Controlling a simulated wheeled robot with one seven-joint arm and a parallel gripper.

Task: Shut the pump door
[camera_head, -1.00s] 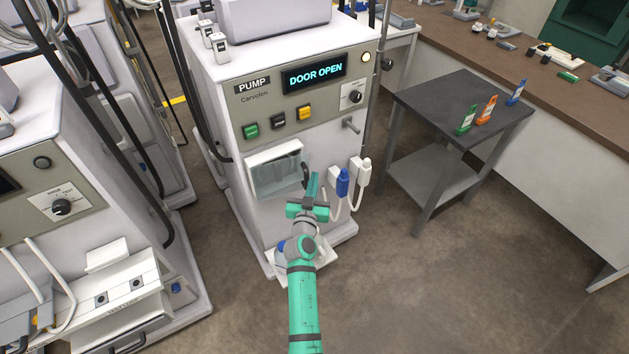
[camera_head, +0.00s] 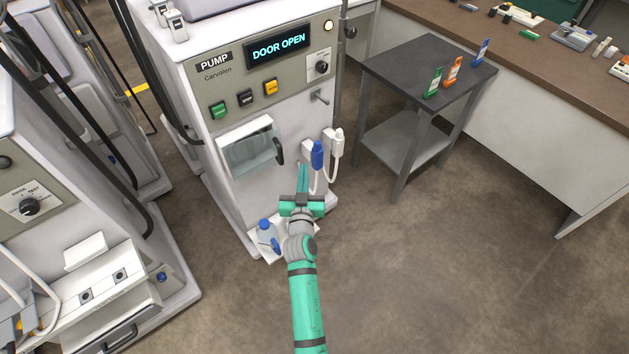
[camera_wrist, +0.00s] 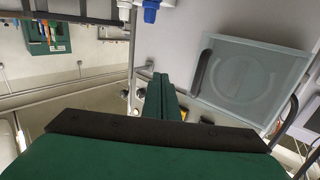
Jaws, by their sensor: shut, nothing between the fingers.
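The pump (camera_head: 215,165) is a white cabinet with a display (camera_head: 278,47) that reads DOOR OPEN. Its door (camera_head: 252,155) is a clear pane with a dark curved handle (camera_head: 279,151) on the right side; how far it stands open is hard to tell. In the wrist view the door (camera_wrist: 255,80) is at right, its handle (camera_wrist: 202,73) along the pane's left edge. My gripper (camera_head: 303,168) is shut and empty, to the right of and slightly below the handle, apart from it in the picture. Its fingers (camera_wrist: 162,92) point toward the cabinet, left of the handle in the wrist view.
Blue (camera_head: 317,155) and white (camera_head: 336,143) connectors with hoses hang just right of my fingers. A grey side table (camera_head: 400,75) is at right. Floor at lower right is clear.

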